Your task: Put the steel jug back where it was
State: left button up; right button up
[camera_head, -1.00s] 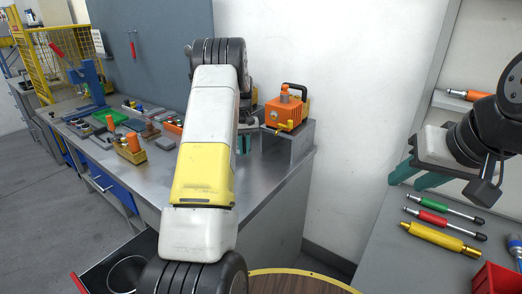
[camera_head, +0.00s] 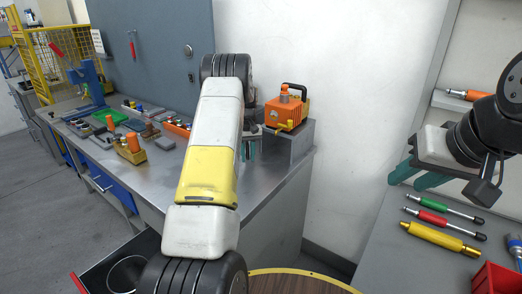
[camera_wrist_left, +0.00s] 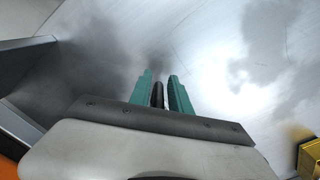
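I cannot pick out the steel jug with certainty. A round, open-topped vessel with a pale rim (camera_head: 126,274) sits low at the lower left in the head view; I cannot tell whether it is the jug. My left gripper (camera_head: 248,149) hangs over the steel bench (camera_head: 262,183), partly hidden by my own arm. In the left wrist view its green fingers (camera_wrist_left: 161,92) stand apart above the bench top. A slim dark shape shows between them, perhaps a reflection; no held jug is visible. My right gripper (camera_head: 416,172) is open and empty at the right.
An orange-topped brass piece (camera_head: 131,148) is on the bench's left. Coloured tools, including a yellow cylinder (camera_head: 440,240), lie under my right gripper. A round wooden top (camera_head: 295,283) is in front.

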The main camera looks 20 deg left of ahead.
pick_arm(q)
jog(key=shift+o, duration=0.4)
jog(key=shift+r, duration=0.25)
notch_tip(320, 180, up, 12)
jog(key=s+d+r+m+t+h, duration=0.15)
jog(key=s+d+r, duration=0.25)
jog(key=s+r, duration=0.4)
jog(key=s+d+r+m+t, duration=0.1)
jog(key=s+d+r+t, duration=0.1)
jog(key=s+d+r, duration=0.4)
jog(key=s+d+m+t, duration=0.1)
jog(key=s+d, duration=0.2)
jog(key=s, duration=0.9)
jog(key=s+d+m+t, duration=0.1)
jog(key=s+d+m, duration=0.1)
jog(key=s, duration=1.1)
jog(key=shift+d+r+t+h, duration=0.2)
jog(key=shift+d+t+h, duration=0.15)
jog(key=shift+d, duration=0.3)
jog(key=shift+s, duration=0.1)
